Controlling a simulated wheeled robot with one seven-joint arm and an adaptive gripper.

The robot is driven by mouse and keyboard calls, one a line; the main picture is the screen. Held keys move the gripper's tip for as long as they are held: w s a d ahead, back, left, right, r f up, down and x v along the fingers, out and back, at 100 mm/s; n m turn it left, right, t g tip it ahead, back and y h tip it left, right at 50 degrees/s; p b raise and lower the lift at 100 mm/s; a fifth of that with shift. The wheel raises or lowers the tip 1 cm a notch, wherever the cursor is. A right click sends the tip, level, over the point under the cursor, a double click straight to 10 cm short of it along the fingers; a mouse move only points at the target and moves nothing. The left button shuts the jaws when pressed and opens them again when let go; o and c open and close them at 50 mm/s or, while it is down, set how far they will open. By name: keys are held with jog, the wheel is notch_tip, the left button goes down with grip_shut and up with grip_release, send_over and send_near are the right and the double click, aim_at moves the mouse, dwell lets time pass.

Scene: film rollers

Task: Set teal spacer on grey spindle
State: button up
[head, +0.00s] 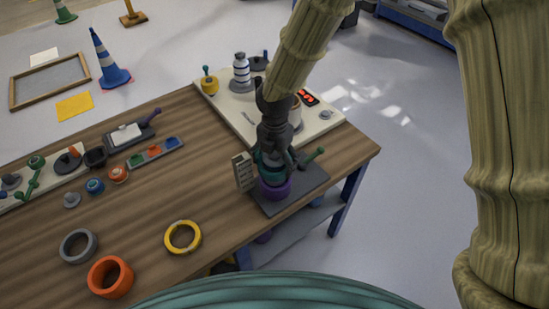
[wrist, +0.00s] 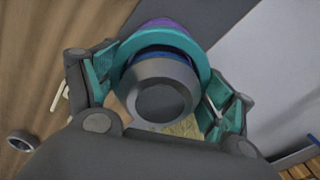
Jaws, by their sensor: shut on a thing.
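The teal spacer (wrist: 203,66) is a ring between my gripper's two fingers. My gripper (head: 270,158) is shut on it at the right end of the wooden table. The grey spindle (wrist: 160,88) has a round, dark-centred end that shows inside the teal ring in the wrist view, so the ring appears to be around it. A blue band shows between them. A purple ring (head: 274,189) sits directly below the teal spacer, on a dark base plate (head: 305,190). My fingers hide much of the spacer in the head view, and whether it touches the purple ring is unclear.
A white board (head: 238,118) with several parts lies behind. Yellow (head: 182,237), grey (head: 78,246) and orange (head: 111,277) rings lie at front left.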

jog(key=shift+f+b, duration=0.7)
jog(key=shift+f, duration=1.3)
jog(key=shift+s+f, duration=0.15)
jog(key=shift+s+f, duration=0.2)
jog(key=shift+f, duration=0.05)
jog(key=o, duration=1)
jog(key=shift+f, duration=0.1)
jog(key=shift+c, duration=0.2)
jog(key=shift+w+r, duration=0.2)
jog(key=shift+r, duration=0.4)
notch_tip(320, 180, up, 12)
jog(key=shift+w+f, duration=0.1)
jog(key=shift+f, duration=0.1)
